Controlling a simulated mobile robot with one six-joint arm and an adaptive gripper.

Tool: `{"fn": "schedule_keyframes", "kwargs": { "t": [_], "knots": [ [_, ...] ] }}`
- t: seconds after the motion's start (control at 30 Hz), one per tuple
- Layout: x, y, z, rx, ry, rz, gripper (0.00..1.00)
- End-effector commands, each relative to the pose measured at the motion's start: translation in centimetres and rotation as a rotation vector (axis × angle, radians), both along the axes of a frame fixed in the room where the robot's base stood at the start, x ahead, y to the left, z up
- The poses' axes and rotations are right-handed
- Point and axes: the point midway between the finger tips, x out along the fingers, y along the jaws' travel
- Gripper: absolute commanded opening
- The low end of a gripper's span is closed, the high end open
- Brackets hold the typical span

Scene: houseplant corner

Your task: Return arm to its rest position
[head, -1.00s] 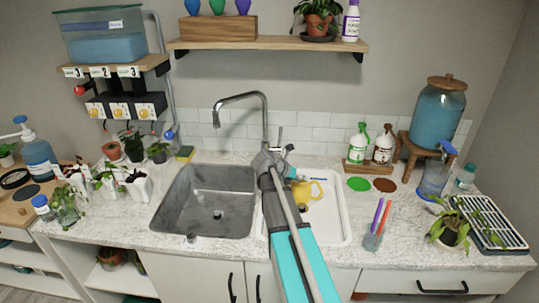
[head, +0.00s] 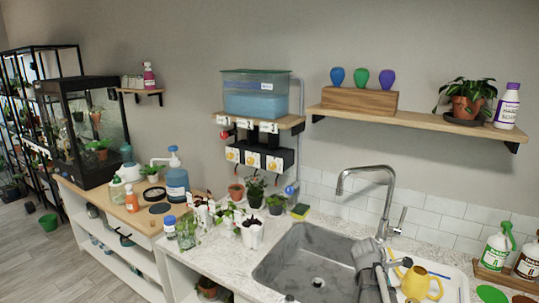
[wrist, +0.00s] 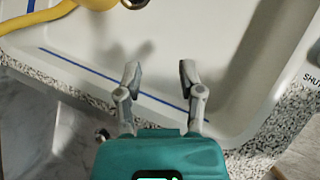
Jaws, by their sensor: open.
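Most of my arm is cut off by the bottom edge of the head view.
The grey sink (head: 290,262) lies left of my gripper, with the tall faucet (head: 388,195) behind it. Several small potted plants and a blue pump bottle (head: 177,184) crowd the counter further left. Spray bottles (head: 495,250) stand at the right.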

Motion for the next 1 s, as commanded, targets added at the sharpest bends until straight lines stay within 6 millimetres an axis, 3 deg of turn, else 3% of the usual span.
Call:
{"fn": "schedule_keyframes", "kwargs": {
  "t": [0.4,1.0],
  "knots": [
    [-3.3,7.7,-1.4,0.218,-0.254,-0.451,0.5],
    [-7.8,16.5,-2.2,0.43,-0.397,-1.05,0.5]
  ]
}}
